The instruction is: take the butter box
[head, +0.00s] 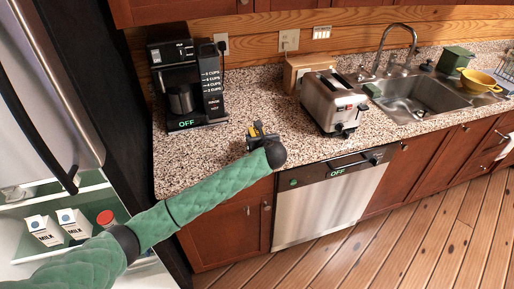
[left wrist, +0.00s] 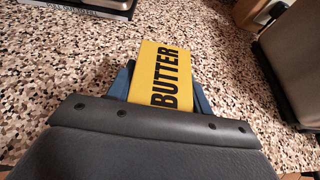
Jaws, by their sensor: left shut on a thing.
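The butter box (left wrist: 160,72) is yellow with black BUTTER lettering. In the left wrist view it sits between the blue fingers of my left gripper (left wrist: 160,92), which is shut on it. In the head view my left gripper (head: 260,133) is over the front part of the speckled counter, between the coffee maker and the toaster, and the box shows only as a small yellow patch. I cannot tell whether the box touches the counter. My right gripper is not in view.
A coffee maker (head: 187,88) stands to the left on the speckled counter (head: 225,147), and a toaster (head: 333,101) to the right. The fridge (head: 45,90) at the left is open, with milk cartons (head: 74,223) inside. The sink (head: 415,95) is farther right.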

